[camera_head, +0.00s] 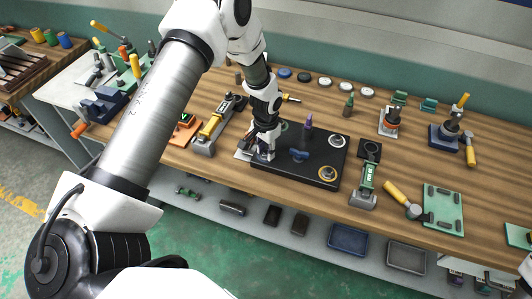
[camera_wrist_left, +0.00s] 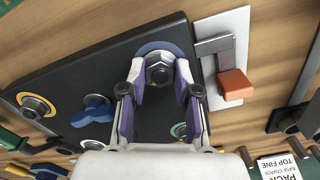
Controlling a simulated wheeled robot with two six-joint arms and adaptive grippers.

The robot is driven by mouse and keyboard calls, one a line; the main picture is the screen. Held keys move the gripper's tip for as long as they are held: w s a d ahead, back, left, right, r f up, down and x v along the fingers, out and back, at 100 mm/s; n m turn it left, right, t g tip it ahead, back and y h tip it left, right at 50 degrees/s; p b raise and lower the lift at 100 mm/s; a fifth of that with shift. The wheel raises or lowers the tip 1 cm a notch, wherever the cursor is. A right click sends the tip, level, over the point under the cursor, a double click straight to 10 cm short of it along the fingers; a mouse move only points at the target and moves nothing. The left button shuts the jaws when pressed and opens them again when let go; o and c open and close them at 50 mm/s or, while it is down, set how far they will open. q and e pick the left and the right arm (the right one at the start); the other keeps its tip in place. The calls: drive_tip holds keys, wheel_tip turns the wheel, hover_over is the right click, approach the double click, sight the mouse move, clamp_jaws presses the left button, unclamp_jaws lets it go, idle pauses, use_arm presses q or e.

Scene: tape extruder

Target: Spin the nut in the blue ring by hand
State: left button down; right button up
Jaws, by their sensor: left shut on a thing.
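A black board (camera_head: 318,169) lies on the wooden bench and fills much of the left wrist view (camera_wrist_left: 75,62). The blue ring (camera_wrist_left: 152,48) is at the board's edge, with a grey metal nut (camera_wrist_left: 158,74) inside it. My left gripper (camera_head: 262,153) points down at the board's left end. In the left wrist view its two purple-padded fingers (camera_wrist_left: 160,72) sit on either side of the nut, shut on it. In the head view the gripper hides the nut and blue ring. My right gripper is not in view.
The board also carries a yellow ring (camera_head: 327,174), a white ring (camera_head: 336,141), a blue wing knob (camera_head: 298,154) and a purple-topped post (camera_head: 307,124). A metal square with an orange block (camera_wrist_left: 235,84) lies close beside the board. A green-handled tool (camera_head: 367,180) stands to its right.

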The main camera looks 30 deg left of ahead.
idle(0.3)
use_arm(q)
drive_tip(key=shift+f+m+b, duration=0.15)
drive_tip(key=shift+m+b, duration=0.15)
drive_tip(key=shift+m, duration=1.2)
drive_tip(key=shift+m+b, duration=0.4)
drive_tip(key=shift+m, duration=1)
